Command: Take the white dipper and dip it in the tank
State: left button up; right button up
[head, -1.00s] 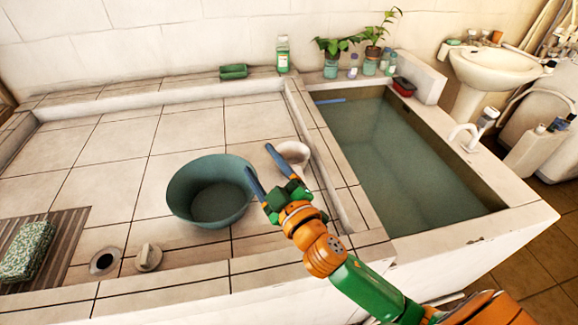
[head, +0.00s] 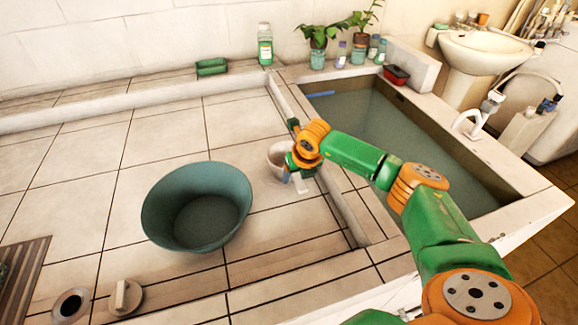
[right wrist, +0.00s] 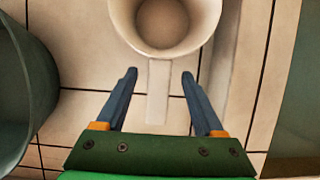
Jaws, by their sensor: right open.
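The white dipper (head: 278,158) stands on the tiled counter, right of the teal basin and close to the low ledge beside the tank. My right gripper (head: 296,160) is at the dipper and partly covers it; its handle shows below. In the right wrist view, the dipper's round cup (right wrist: 165,25) is ahead of the fingers. Its flat handle (right wrist: 158,92) lies between the two open blue fingers of the right gripper (right wrist: 159,75), with a gap on both sides. The tank (head: 525,200) holds greenish water, partly hidden behind my right arm. My left gripper is not in view.
A large teal basin (head: 190,235) stands left of the dipper. A tiled ledge (head: 345,215) separates counter and tank. A green bottle (head: 265,45), plants (head: 318,35) and a red box (head: 397,76) stand at the back. A white tap (head: 468,120) is at the tank's right.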

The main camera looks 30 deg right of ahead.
jog(key=shift+w+f, duration=0.25)
jog(key=shift+f, duration=0.35)
jog(key=shift+s+r, duration=0.1)
jog(key=shift+c, duration=1)
grip_shut()
jog(key=shift+r, duration=0.25)
jog(key=r, duration=0.1)
jog(key=r+b, duration=0.1)
jog(key=r, duration=0.1)
jog(key=shift+w+a, duration=0.2)
jog(key=w+a+r+b, duration=0.2)
jog(key=a+r, duration=0.7)
jog(key=a, duration=0.4)
jog(key=shift+a+r+b, duration=0.15)
jog(key=shift+r+b, duration=0.05)
jog(key=shift+b, duration=0.1)
